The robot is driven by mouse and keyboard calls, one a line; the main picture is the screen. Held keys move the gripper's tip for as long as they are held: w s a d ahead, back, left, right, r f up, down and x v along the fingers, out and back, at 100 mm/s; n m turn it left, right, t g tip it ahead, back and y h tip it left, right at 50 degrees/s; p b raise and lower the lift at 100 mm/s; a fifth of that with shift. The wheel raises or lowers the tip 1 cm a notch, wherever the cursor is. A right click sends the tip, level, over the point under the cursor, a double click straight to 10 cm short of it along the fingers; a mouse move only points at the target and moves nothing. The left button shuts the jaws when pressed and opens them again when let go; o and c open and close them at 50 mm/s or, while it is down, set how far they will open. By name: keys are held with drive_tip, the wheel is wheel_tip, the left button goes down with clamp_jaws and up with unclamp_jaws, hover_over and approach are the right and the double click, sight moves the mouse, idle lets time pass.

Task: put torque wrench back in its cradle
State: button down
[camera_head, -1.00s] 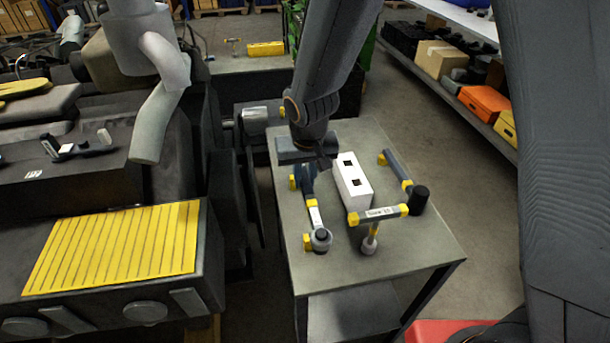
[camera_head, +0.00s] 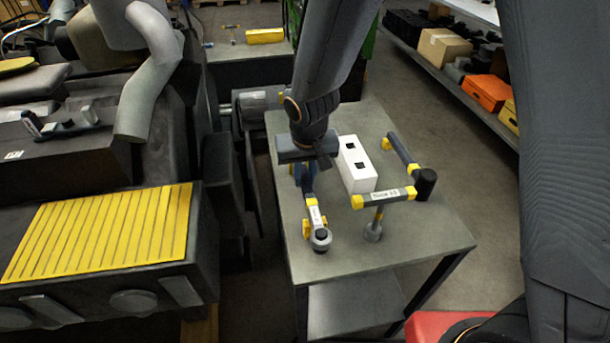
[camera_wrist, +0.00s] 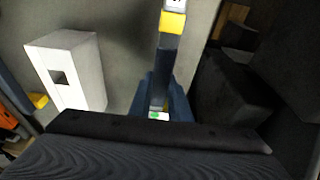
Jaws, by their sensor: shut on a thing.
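The torque wrench (camera_head: 314,214) has a dark shaft, a pale label and a round ratchet head pointing toward the front of the grey table. My gripper (camera_head: 306,174) is shut on its handle end, pointing down. In the wrist view, the wrench shaft (camera_wrist: 167,62) with its yellow collar runs up from between my blue fingers (camera_wrist: 166,98). Yellow cradle parts (camera_head: 305,229) show on both sides of the wrench just behind its head. The wrench overlaps the cradle in the picture; I cannot tell whether it touches. The rear cradle part is mostly hidden by my gripper.
A white box (camera_head: 357,167) with square holes stands close to the right of the wrench. The engine (camera_head: 218,178) stands left of the table (camera_head: 400,252).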

drive_tip(key=shift+f, duration=0.15)
drive_tip(key=shift+s+b+x, duration=0.2)
drive_tip(key=shift+b+x, duration=0.75)
drive_tip(key=shift+b, duration=0.15)
drive_tip(key=c, duration=1.6)
unclamp_jaws()
drive_tip(key=shift+f, duration=0.1)
drive_tip(key=shift+o, duration=0.2)
drive_tip(key=shift+d, duration=0.1)
drive_tip(key=shift+b+v, duration=0.55)
drive_tip(key=shift+v, duration=3.4)
